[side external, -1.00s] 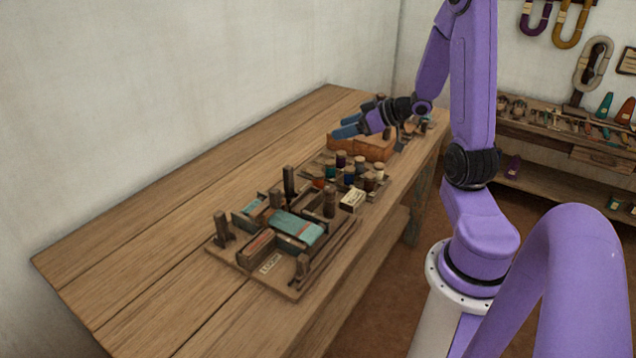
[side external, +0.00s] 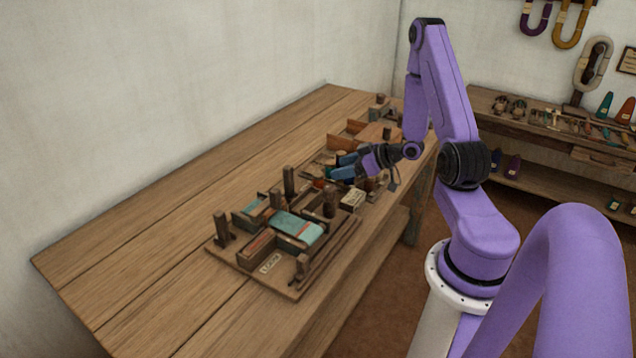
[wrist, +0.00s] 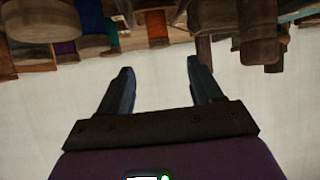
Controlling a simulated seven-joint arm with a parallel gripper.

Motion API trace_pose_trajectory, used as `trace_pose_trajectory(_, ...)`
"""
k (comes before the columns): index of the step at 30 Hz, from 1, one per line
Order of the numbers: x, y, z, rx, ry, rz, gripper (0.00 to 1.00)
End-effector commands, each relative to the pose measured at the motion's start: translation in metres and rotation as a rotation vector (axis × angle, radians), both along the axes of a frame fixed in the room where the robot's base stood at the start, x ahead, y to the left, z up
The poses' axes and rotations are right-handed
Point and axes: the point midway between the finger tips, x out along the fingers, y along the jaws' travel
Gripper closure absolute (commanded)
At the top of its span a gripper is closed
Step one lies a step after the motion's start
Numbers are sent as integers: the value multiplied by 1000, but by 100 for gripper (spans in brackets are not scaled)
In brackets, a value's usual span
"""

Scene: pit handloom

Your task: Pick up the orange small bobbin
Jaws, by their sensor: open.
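A small orange-red piece (side external: 319,183), which looks like the orange small bobbin, shows in the side view at the left edge of the bobbin group, partly hidden. In the wrist view an orange bobbin (wrist: 157,26) appears at the top, roughly in line with the gap between my fingers and beyond their tips. My gripper (side external: 343,166) is tilted nearly level over the bobbin area, its two blue fingers pointing left. In the wrist view my gripper (wrist: 158,67) is open with nothing between the fingers.
A wooden loom-like board (side external: 232,258) with upright posts and a teal piece (side external: 297,226) stands nearer the camera. A small labelled box (side external: 352,198) sits beside the bobbins. Wooden boxes (side external: 379,132) stand behind. The table's left side is clear.

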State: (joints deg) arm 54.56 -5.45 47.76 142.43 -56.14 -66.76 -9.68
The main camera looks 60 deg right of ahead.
Motion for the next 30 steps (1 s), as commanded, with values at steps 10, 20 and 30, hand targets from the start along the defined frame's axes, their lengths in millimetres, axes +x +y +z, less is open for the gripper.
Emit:
trace_pose_trajectory(10,23,5,-15,0,0,2,35)
trace_pose_trajectory(20,57,12,-35,1,1,3,35)
trace_pose_trajectory(30,65,13,-39,1,1,0,35)
